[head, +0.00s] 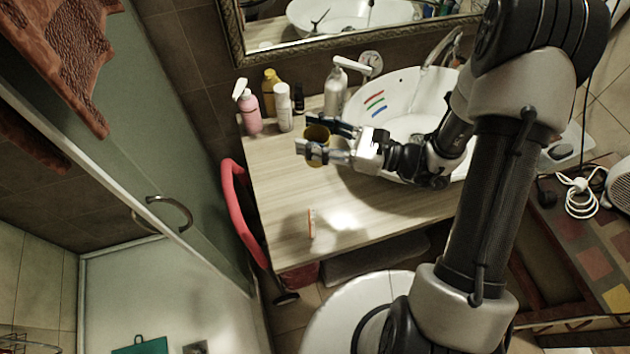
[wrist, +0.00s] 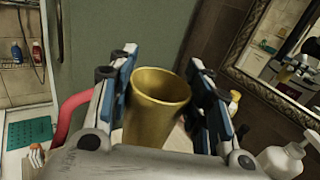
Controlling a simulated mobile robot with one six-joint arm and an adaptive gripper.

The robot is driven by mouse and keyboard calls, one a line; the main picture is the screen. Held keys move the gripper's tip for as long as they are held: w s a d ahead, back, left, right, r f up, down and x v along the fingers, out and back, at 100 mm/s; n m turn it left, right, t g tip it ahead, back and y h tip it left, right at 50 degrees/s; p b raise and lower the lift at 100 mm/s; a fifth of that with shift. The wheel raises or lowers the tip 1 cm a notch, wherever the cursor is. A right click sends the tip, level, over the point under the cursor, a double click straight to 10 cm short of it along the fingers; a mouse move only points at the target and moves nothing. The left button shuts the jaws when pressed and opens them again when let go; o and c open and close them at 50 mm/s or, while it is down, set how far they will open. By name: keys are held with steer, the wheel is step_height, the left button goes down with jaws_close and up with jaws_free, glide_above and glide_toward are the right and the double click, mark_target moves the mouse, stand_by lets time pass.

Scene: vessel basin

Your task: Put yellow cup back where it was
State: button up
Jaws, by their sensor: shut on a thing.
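The yellow cup (head: 316,134) is held between the fingers of my gripper (head: 328,142), over the left part of the wooden counter in the head view. In the wrist view the cup (wrist: 157,104) stands with its open rim up, slightly tilted, between the two blue-and-grey fingers (wrist: 160,95). My gripper is shut on it. The cup's lower part is hidden by the gripper body in the wrist view. In the head view, I cannot tell whether its base touches the counter.
On the wooden counter (head: 290,190), a pink spray bottle (head: 250,110), a yellow bottle (head: 270,92), a white bottle (head: 284,108) and a pump bottle (head: 336,90) stand behind the cup. The white basin (head: 400,100) is to the right. A small orange-and-white item (head: 311,223) stands near the front edge.

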steer(key=shift+s+f+b, duration=0.15)
steer(key=shift+f+b, duration=1.05)
steer(key=shift+f, duration=3.6)
steer(key=shift+s+f+b, duration=0.15)
steer(key=shift+f+b, duration=1.05)
steer(key=shift+f, duration=3.55)
steer(key=shift+f, duration=0.2)
steer(key=o, duration=0.9)
steer(key=shift+o, duration=0.2)
steer(key=shift+r, duration=0.25)
steer(key=p+v, duration=0.1)
steer(key=v, duration=1.1)
